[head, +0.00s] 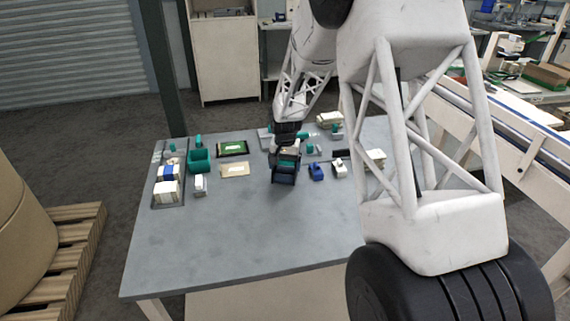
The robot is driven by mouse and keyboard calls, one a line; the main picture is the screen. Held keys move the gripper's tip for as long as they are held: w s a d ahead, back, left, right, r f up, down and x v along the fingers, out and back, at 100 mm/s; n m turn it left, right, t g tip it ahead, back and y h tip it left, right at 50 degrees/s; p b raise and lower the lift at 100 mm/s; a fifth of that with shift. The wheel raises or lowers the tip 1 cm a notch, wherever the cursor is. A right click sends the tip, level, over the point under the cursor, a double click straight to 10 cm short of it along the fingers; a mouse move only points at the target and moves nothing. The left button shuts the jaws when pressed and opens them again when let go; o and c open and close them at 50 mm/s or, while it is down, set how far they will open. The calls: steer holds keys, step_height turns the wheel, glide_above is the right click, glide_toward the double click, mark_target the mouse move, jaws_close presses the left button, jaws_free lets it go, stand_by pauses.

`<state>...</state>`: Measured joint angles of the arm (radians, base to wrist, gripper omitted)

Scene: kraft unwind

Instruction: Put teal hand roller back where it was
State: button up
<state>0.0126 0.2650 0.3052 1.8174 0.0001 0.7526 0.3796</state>
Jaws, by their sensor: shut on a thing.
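My gripper (286,168) is over the back middle of the grey table (240,235), pointing down. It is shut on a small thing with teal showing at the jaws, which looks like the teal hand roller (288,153). The jaws and arm hide most of it, and I cannot tell whether it touches the table. Small teal and grey items (308,148) stand just behind and right of my gripper; they are too small to make out clearly.
A teal bin (201,161), a green-topped dark tray (232,148) and a tan pad (235,170) are left of my gripper. White boxes (166,191) stand at the far left. A blue item (316,172) and a white item (339,169) are close right. The table's front is clear.

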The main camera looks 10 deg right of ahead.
steer(key=shift+f, duration=0.2)
steer(key=shift+s+f, duration=0.1)
steer(key=shift+f, duration=0.3)
steer(key=c, duration=0.4)
steer(key=o, duration=1.1)
steer(key=shift+r, duration=0.15)
step_height(320, 180, up, 13)
steer(key=shift+r, duration=0.15)
